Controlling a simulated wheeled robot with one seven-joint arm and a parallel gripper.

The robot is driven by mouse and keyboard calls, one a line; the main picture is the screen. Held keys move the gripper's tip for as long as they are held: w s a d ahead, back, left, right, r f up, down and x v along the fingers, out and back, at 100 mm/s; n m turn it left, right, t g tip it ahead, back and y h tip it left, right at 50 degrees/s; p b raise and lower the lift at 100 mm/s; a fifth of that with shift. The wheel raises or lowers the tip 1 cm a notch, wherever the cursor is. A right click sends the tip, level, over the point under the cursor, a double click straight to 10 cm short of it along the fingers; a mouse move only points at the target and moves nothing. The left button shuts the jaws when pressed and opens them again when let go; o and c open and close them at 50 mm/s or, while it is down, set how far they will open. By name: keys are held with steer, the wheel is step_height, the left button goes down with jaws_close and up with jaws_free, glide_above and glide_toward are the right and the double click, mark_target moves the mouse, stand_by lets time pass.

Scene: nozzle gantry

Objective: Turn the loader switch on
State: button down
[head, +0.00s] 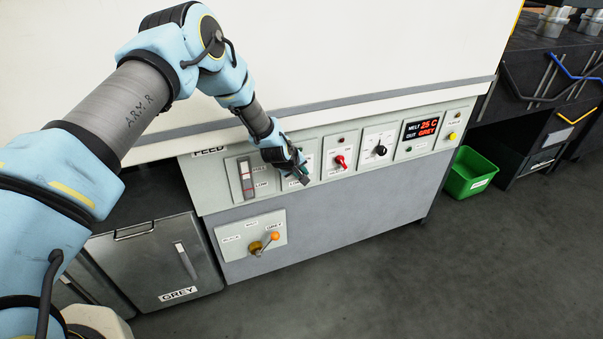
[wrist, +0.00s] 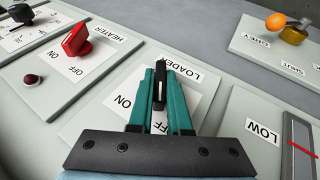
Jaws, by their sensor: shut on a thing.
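The loader switch (wrist: 160,88) is a black knob with a white line on a pale panel labelled LOADER, ON and OFF. My gripper (wrist: 160,92) is shut on this knob, its two green fingers on either side. In the wrist view the knob's white line runs roughly toward the OFF label (wrist: 160,122), while the ON label (wrist: 125,103) is to the left. In the head view my gripper (head: 301,178) is at the panel, left of the red heater switch, and hides the loader knob.
The red heater switch (head: 340,160) and a black dial (head: 380,150) are to the right, with a display (head: 421,129) beyond. A level gauge (head: 246,178) is to the left. An orange-tipped lever (head: 273,237) is below. A green bin (head: 472,172) stands on the floor.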

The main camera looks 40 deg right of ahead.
steer(key=shift+w+d+r+y+b, duration=0.1)
steer(key=shift+y+b, duration=0.2)
steer(key=shift+d+m+t+y+b, duration=0.2)
steer(key=shift+m+t+y+b, duration=0.3)
steer(key=shift+y+b, duration=0.65)
steer(key=y+b, duration=0.1)
steer(key=b, duration=0.1)
steer(key=t+y+b, duration=0.1)
steer(key=y+b, duration=0.1)
steer(key=shift+f+b, duration=0.3)
steer(key=shift+b, duration=0.05)
steer(key=m+t+y+b, duration=0.1)
steer(key=y+b, duration=0.2)
steer(key=b, duration=0.2)
steer(key=shift+t+b, duration=0.4)
steer(key=shift+r+t+y+b, duration=0.3)
steer(key=shift+y+b, duration=0.45)
steer(key=shift+b, duration=0.2)
steer(key=shift+r+m, duration=0.1)
steer(key=shift+m, duration=0.2)
steer(key=c, duration=0.9)
jaws_free()
steer(key=shift+o, duration=0.2)
